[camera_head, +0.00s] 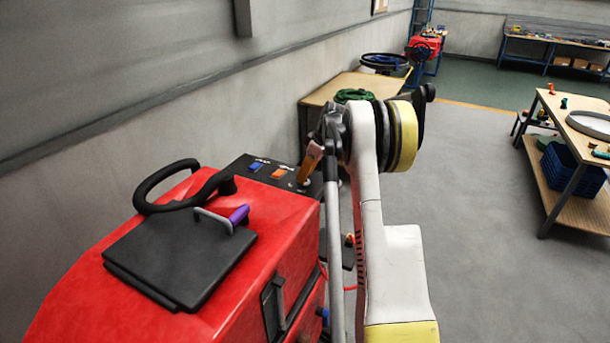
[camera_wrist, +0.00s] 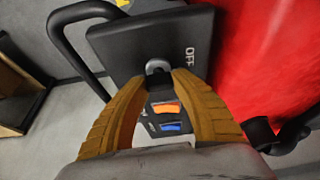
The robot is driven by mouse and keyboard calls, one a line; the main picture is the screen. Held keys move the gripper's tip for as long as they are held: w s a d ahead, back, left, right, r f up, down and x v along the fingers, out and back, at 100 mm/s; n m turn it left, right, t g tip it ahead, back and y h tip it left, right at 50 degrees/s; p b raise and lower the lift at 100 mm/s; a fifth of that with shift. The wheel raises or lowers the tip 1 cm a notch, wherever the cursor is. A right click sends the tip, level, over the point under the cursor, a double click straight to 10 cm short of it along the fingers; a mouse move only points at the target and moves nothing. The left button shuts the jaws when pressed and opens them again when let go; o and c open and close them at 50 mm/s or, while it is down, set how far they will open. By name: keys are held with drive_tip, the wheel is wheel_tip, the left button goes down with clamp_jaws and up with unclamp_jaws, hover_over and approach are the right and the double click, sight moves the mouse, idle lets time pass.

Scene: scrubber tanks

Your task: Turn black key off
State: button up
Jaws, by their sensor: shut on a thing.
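The black key (camera_wrist: 158,84) sits in a round grey lock on the black control panel (camera_wrist: 195,24), beside the printed word OFF, in the wrist view. My gripper (camera_wrist: 158,80) has its two orange-brown fingers closed in on both sides of the key, with the fingertips at the lock. In the head view my gripper (camera_head: 306,178) reaches down to the near right part of the panel (camera_head: 235,166). The key is hidden there by the fingers. The panel is at the far end of the red scrubber machine (camera_head: 268,230).
An orange switch (camera_wrist: 166,108) and a blue switch (camera_wrist: 170,127) lie close to the fingers.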

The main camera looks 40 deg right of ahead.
drive_tip(key=o, duration=1.2)
drive_tip(key=v, duration=1.2)
drive_tip(key=shift+s+f, duration=0.1)
